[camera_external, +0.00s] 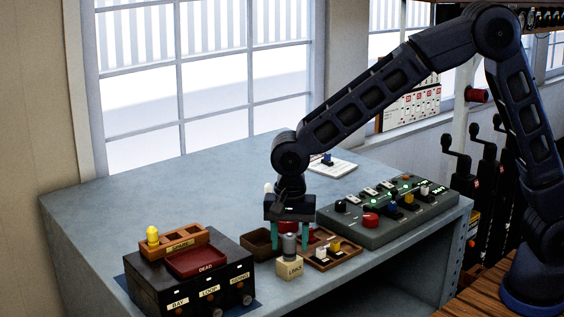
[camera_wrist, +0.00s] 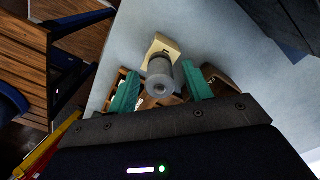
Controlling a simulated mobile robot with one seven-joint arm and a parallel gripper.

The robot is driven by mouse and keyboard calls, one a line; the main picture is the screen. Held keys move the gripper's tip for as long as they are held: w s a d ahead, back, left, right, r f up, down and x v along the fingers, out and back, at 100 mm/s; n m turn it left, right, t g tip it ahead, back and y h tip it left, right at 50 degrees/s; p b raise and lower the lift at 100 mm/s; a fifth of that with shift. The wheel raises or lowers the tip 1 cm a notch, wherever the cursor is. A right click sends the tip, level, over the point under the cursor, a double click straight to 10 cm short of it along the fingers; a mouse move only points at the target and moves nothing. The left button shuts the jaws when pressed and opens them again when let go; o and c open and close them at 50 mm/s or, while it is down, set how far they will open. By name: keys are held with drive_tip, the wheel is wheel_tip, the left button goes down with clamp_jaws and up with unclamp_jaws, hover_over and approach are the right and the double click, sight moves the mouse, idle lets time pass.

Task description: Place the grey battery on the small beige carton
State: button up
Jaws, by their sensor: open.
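The grey battery (camera_external: 289,247) stands upright on top of the small beige carton (camera_external: 289,268), which sits near the table's front edge. My gripper (camera_external: 290,244) points down with its teal fingers open. In the wrist view, the battery (camera_wrist: 160,80) lies between the two open fingers (camera_wrist: 163,92), with a gap on each side. The carton (camera_wrist: 160,44) shows just beyond the battery there. The battery's base is partly hidden in the wrist view, and its exact seating on the carton is hard to tell.
A black box (camera_external: 190,285) with a red tray (camera_external: 197,262) and a yellow piece (camera_external: 153,236) stands at left. Brown trays (camera_external: 340,254) with small parts lie behind the carton. A grey-green control panel (camera_external: 385,215) lies to the right. The table's back left is clear.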

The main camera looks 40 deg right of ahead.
sight(290, 235)
wheel_tip(290, 235, up, 12)
drive_tip(key=shift+f, duration=0.15)
idle(0.3)
drive_tip(key=s+d+r+n+t+y, duration=0.15)
drive_tip(key=d+r, duration=0.35)
drive_tip(key=d, duration=1)
drive_tip(key=d+r+n+t+h, duration=0.1)
drive_tip(key=d+r+n, duration=0.25)
drive_tip(key=d, duration=1.15)
drive_tip(key=s+d+f+n+t, duration=0.1)
drive_tip(key=s+d+n, duration=0.1)
drive_tip(key=s+d, duration=0.6)
drive_tip(key=s+d+f+n+t, duration=0.1)
drive_tip(key=s+d+n, duration=0.1)
drive_tip(key=s+d, duration=0.7)
drive_tip(key=shift+d+f, duration=0.35)
drive_tip(key=shift+d, duration=1.35)
